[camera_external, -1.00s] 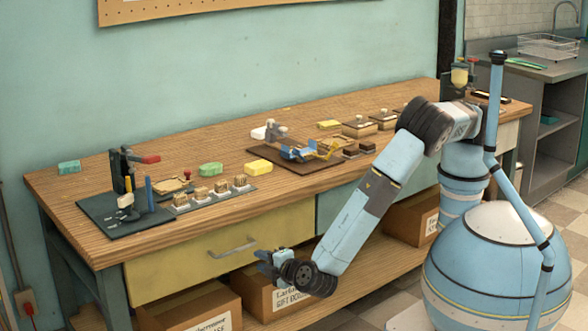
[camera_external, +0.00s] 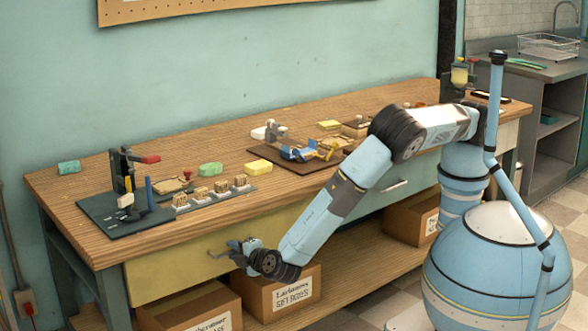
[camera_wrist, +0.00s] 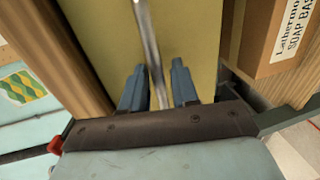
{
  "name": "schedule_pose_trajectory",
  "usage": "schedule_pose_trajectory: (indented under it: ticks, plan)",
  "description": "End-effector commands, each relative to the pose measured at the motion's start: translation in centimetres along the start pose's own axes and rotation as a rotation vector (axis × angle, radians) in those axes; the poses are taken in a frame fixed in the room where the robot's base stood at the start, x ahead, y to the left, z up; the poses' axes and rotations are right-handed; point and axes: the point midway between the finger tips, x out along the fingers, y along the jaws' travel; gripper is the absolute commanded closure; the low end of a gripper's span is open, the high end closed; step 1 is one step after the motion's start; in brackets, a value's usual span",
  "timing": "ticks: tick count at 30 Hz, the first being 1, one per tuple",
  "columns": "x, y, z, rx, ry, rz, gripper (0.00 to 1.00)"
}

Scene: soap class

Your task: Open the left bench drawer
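The left bench drawer (camera_external: 175,266) has a yellow front and sits flush under the bench top. Its metal bar handle (camera_external: 219,254) is partly hidden by my gripper (camera_external: 243,250), which is at the handle. In the wrist view the handle (camera_wrist: 148,38) runs between the two blue fingers of my gripper (camera_wrist: 158,84). The fingers stand apart, with a gap on each side of the bar, and do not look clamped on it. The yellow drawer front (camera_wrist: 188,35) fills the middle of that view.
Cardboard boxes (camera_external: 293,293) stand on the shelf below the drawer, close under my gripper. Soap bars and tools lie on the wooden bench top (camera_external: 300,190). A second drawer with a metal handle (camera_external: 396,187) is to the right, partly behind my arm.

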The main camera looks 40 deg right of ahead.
Motion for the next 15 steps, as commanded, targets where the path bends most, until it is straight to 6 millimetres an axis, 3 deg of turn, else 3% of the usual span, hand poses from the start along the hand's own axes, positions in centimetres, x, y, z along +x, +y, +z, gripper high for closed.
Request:
schedule_pose_trajectory:
  ticks: [9,15]
  plan:
    - [0.2,0.03,0.01,0.0,0.0,0.0,0.72]
    - [0.19,0.03,0.01,0.0,0.0,0.0,0.91]
